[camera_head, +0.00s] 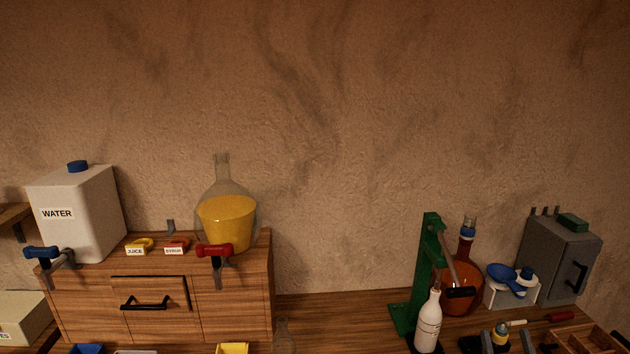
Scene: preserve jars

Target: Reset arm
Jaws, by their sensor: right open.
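My right gripper (507,343) shows only in part at the bottom edge of the head view, right of the white bottle (428,322). Its dark fingertips stand apart, so it is open. A small yellow and blue item (500,334) shows by the fingertips; I cannot tell whether it touches them. The rest of my right arm is below the picture. My left gripper is not in view.
A wooden cabinet (90,316) at left bears a WATER container (98,215) and a flask of yellow liquid (227,222). A green press (428,270), orange flask (462,285), grey cabinet (548,262) and wooden tray (583,340) stand at right. The middle counter (345,315) is clear.

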